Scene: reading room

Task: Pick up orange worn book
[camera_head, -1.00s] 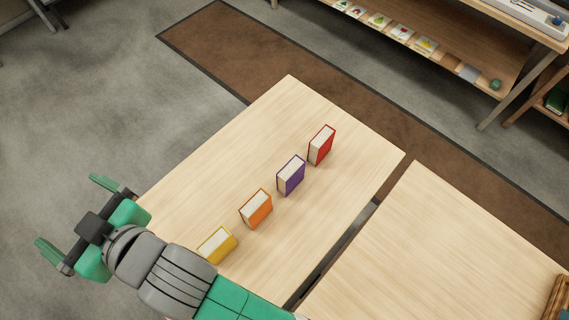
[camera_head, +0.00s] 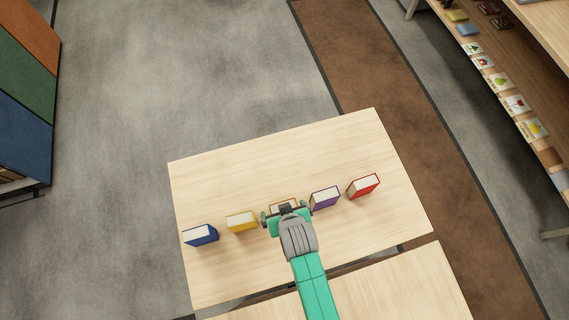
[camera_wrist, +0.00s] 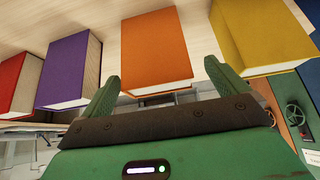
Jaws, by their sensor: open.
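The orange worn book (camera_head: 283,201) stands in the middle of a row on the light wood table (camera_head: 215,175). In the head view my gripper (camera_head: 287,213) covers most of it. In the wrist view the orange book (camera_wrist: 155,45) shows its orange cover and a pale page edge. My green gripper fingers (camera_wrist: 163,75) are open, one at each side of the book's near end in the picture. Nothing is held. I cannot tell how far the fingers are from the book in depth.
A yellow book (camera_head: 241,222) and a blue book (camera_head: 201,235) stand to the left. A purple book (camera_head: 325,198) and a red book (camera_head: 363,186) stand to the right. Gaps between neighbours are narrow. The table's far part is clear. A second table (camera_head: 400,290) adjoins in front.

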